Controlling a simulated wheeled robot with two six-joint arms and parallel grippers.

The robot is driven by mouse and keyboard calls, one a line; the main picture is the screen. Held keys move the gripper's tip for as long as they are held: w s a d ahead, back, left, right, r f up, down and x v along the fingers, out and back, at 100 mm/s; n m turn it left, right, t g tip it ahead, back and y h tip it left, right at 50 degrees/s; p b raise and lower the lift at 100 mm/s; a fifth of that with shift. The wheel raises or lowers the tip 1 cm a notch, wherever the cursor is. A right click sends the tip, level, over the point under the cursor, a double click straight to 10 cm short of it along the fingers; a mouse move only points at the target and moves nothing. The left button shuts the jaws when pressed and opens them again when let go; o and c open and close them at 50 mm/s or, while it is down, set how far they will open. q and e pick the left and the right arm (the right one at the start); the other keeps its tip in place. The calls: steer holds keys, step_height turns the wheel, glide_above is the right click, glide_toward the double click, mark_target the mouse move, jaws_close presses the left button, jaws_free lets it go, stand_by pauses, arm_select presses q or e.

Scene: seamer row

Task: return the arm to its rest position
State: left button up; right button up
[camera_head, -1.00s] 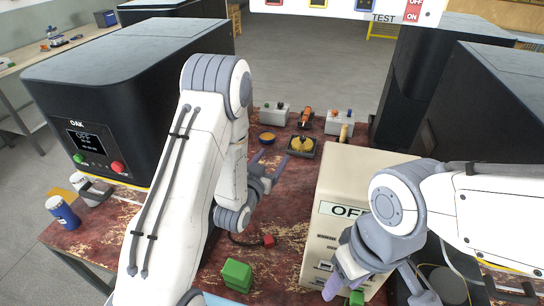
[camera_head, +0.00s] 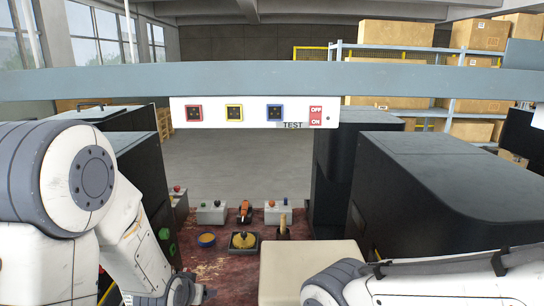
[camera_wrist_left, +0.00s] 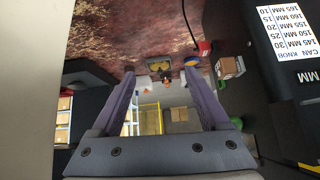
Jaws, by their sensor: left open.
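My left arm (camera_head: 60,180) fills the lower left of the head view, bent at its large round joint, with its forearm sloping down to the right. My left gripper (camera_head: 203,294) only partly shows at the bottom edge, over the worn red table (camera_head: 215,262). In the left wrist view my left gripper (camera_wrist_left: 159,70) has its two fingers spread apart with nothing between them. My right arm (camera_head: 430,280) comes in from the right at the lower edge; its gripper is out of frame.
A beige box (camera_head: 310,262) stands right of my left gripper. A yellow-topped device (camera_head: 243,240), a blue-rimmed round dish (camera_head: 206,240) and small grey switch boxes (camera_head: 211,213) stand farther back. Black machines (camera_head: 450,190) flank the table. A beam (camera_head: 270,80) with a TEST panel (camera_head: 255,112) crosses above.

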arm_select(q)
steer(key=s+r+g, duration=0.3)
steer(key=s+g, duration=0.3)
steer(key=s, duration=0.7)
steer(key=s+d+r+m+g, duration=0.1)
steer(key=s+d+r+m, duration=0.1)
steer(key=s+d, duration=0.4)
steer(key=s+d+r+m+g, duration=0.1)
steer(key=s+d+r+m, duration=0.2)
steer(key=s+d, duration=0.4)
steer(key=shift+s+d+r+m+h, duration=0.2)
steer(key=shift+s+d+m+h, duration=0.15)
steer(key=shift+m, duration=0.45)
